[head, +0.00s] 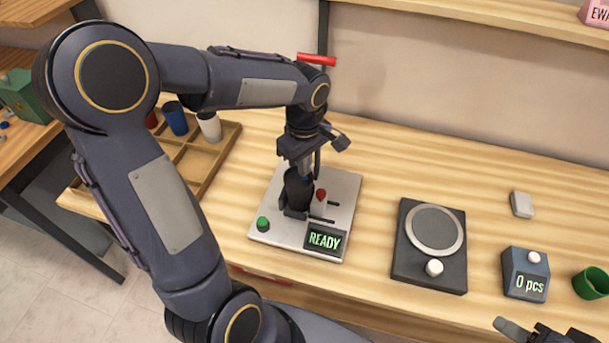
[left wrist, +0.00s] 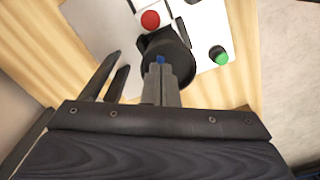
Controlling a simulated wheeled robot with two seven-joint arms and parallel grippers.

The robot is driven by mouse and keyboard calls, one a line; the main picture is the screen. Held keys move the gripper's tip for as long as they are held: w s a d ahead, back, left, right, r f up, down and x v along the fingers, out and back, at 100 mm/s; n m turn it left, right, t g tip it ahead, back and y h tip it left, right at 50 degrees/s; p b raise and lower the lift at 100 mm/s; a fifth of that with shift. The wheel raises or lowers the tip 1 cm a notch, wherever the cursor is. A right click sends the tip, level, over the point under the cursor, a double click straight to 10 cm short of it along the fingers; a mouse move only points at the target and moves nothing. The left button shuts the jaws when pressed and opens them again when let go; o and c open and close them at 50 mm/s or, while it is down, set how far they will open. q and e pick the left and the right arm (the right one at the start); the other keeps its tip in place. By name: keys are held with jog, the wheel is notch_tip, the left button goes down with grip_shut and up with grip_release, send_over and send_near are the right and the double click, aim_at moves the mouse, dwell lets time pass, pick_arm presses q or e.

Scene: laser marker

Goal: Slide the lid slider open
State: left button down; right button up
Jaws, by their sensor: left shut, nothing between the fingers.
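The laser marker's white base plate (head: 345,190) lies on the bench below my left arm. A red knob (head: 320,193) on a pale block, which looks like the lid slider, stands beside dark slots; the knob also shows in the left wrist view (left wrist: 150,20). Left of it is a black round holder (head: 297,188), with something blue at its opening in the left wrist view. My left gripper (head: 298,160) points down over this holder, fingers together and empty (left wrist: 160,72); contact cannot be told. It is beside the knob, not around it. My right gripper (head: 540,330) is partly cut off at the lower right.
The marker has a green button (head: 262,223) and a READY display (head: 325,240). A wooden tray (head: 225,150) with cups is behind left. A dark scale-like device (head: 405,265), a counter box (head: 525,273) and a green cup (head: 592,283) stand to the right.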

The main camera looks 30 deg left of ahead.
pick_arm(q)
jog(key=shift+f+b, duration=0.55)
jog(key=shift+f, duration=0.1)
jog(key=shift+w+a, duration=0.35)
jog(key=shift+a, duration=0.5)
dwell(1.3)
jog(key=shift+r+p, duration=0.15)
jog(key=shift+p, duration=0.15)
notch_tip(320, 180, up, 7)
jog(key=p, duration=0.5)
dwell(0.6)
dwell(0.3)
jog(key=s+d+r+m+t+h, duration=0.2)
jog(key=s+m, duration=0.4)
jog(key=s, duration=0.3)
jog(key=s+d+r+m+t+h, duration=0.1)
jog(key=s+d+r+m+t, duration=0.1)
jog(key=s+m, duration=0.5)
jog(key=shift+s+d+r+t+h, duration=0.2)
jog(key=shift+s+d+t+h, duration=0.2)
jog(key=shift+s+d+t, duration=0.45)
